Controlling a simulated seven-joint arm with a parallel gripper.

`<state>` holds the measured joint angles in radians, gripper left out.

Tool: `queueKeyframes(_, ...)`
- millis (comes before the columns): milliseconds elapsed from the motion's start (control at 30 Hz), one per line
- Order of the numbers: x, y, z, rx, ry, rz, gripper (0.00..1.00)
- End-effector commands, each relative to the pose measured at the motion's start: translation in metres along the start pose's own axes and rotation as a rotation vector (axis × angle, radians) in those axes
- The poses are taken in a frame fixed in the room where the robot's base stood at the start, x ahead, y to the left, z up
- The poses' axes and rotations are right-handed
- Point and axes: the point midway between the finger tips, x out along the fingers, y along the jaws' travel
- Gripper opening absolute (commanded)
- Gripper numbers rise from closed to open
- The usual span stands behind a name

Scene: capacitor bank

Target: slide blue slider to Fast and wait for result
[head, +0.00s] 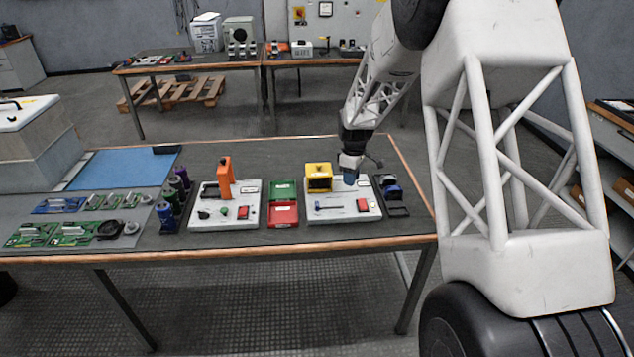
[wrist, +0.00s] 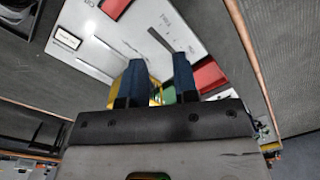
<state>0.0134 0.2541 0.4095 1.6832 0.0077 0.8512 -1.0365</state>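The white control panel (head: 343,214) with the blue slider lies on the front table. The blue slider (head: 317,206) appears at the left end of its narrow slot in the head view. My gripper (head: 350,178) is over the back right part of this panel, behind and to the right of the slider. In the wrist view its two blue fingers (wrist: 158,62) are apart with nothing held between them. The white panel face (wrist: 165,20) shows beyond them with small, partly legible lettering. I cannot make out the slider in the wrist view.
A yellow block (head: 319,177) stands on the panel's back left, close to my gripper. A red button (head: 362,205) is at its right. Red and green trays (head: 283,214) and another panel with an orange handle (head: 225,178) are to the left. A dark holder (head: 393,193) is right.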

Motion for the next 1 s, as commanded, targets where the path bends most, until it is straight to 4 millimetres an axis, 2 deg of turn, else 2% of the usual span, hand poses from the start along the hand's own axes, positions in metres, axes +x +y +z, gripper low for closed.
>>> queueKeyframes(600,0.026,-0.020,-0.086,0.777,-0.062,-0.041,0.28)
queueKeyframes(800,0.032,-0.025,-0.104,0.951,-0.081,-0.042,0.28)
queueKeyframes(1000,0.034,-0.028,-0.109,1.017,-0.088,-0.042,0.28)
